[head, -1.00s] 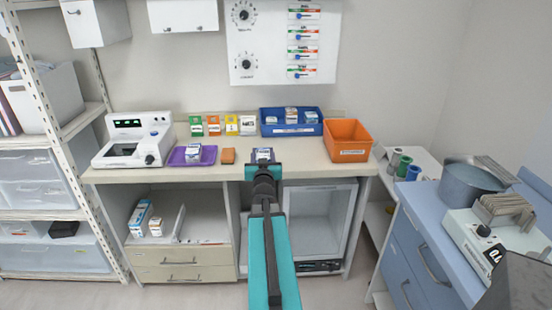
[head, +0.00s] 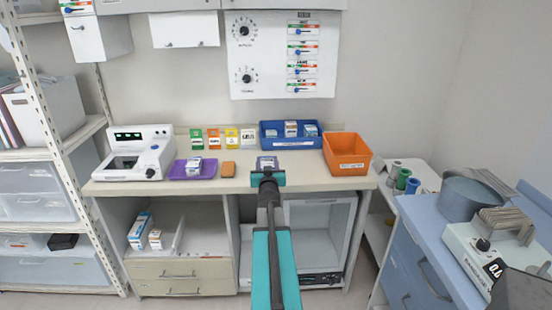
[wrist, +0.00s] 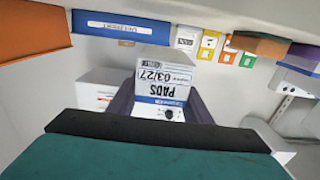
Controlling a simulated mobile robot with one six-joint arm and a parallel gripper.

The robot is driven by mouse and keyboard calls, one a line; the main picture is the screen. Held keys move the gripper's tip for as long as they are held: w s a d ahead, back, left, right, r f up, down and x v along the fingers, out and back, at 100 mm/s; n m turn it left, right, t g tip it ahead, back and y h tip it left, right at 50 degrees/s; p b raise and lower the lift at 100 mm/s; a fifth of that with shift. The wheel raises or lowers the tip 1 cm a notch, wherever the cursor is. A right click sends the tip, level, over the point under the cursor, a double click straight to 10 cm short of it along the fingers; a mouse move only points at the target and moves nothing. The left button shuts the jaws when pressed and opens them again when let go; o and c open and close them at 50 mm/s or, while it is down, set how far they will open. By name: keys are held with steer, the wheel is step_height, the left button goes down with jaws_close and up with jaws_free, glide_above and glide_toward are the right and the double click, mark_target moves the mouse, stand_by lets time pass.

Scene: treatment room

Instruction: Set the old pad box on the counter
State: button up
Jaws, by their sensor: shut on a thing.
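The pad box (wrist: 165,85), white with a blue band and printed "PADS 03/27", is between the dark fingers of my gripper (wrist: 163,100) in the wrist view, where it appears upside down. In the head view my gripper (head: 267,166) reaches over the front part of the counter (head: 330,182), with the box (head: 267,161) small at its tip. The gripper is shut on the box. The box's underside is hidden, so I cannot tell whether it touches the counter.
A blue tray (head: 292,143) with small boxes stands behind the gripper. An orange bin (head: 347,155) is to the right. Counter around the gripper is clear.

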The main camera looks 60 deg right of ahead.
steer(key=shift+w+d+f+p, duration=0.15)
steer(key=shift+w+d+p, duration=0.45)
steer(key=shift+d, duration=1.1)
steer(key=shift+w+d+f+p, duration=0.2)
steer(key=shift+w+d+p, duration=0.4)
steer(key=shift+d, duration=1.1)
steer(key=shift+w+d+f+p, duration=0.25)
steer(key=shift+d+p, duration=0.55)
steer(key=shift+d, duration=0.9)
steer(key=shift+r, duration=0.1)
steer(key=shift+f+p, duration=0.65)
steer(key=shift+f, duration=1.1)
steer(key=shift+f, duration=0.2)
steer(key=o, duration=1.1)
steer(key=shift+r, duration=0.25)
